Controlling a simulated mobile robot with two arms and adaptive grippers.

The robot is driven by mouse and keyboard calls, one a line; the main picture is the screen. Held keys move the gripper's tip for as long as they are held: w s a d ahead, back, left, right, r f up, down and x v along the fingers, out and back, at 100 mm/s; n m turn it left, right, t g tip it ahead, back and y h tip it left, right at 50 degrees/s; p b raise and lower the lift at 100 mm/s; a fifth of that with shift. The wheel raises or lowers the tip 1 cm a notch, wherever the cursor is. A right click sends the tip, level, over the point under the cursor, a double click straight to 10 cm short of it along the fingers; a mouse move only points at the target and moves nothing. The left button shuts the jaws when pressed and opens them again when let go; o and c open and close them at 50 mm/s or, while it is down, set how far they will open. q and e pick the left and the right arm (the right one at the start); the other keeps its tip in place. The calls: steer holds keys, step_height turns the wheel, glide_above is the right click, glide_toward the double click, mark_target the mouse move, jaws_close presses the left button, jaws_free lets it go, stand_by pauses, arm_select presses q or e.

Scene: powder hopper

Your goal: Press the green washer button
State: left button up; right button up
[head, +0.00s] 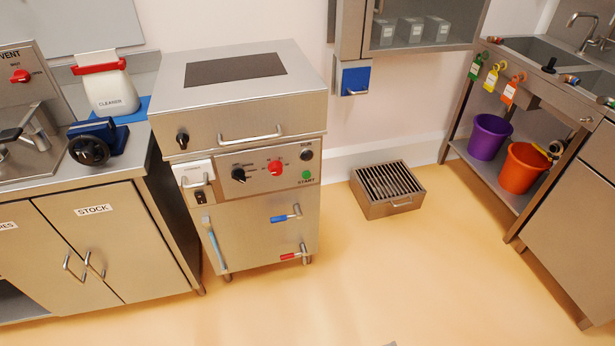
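The stainless steel washer cabinet (262,225) stands left of centre in the head view. Its front control panel carries a small round green button (306,174) at the right end, with a START label just below it. A larger red knob or button (275,168) sits to the left of the green one. A black knob (239,174) is further left, and a small dark knob (306,154) is above the green button. Nothing covers the green button. Neither of my grippers shows in the view.
A blue-handled valve (287,217) and a red-handled valve (296,254) stick out from the washer front below the panel. A grated steel floor box (388,189) stands to its right. The floor (385,270) in front is clear. A steel counter (95,230) adjoins on the left.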

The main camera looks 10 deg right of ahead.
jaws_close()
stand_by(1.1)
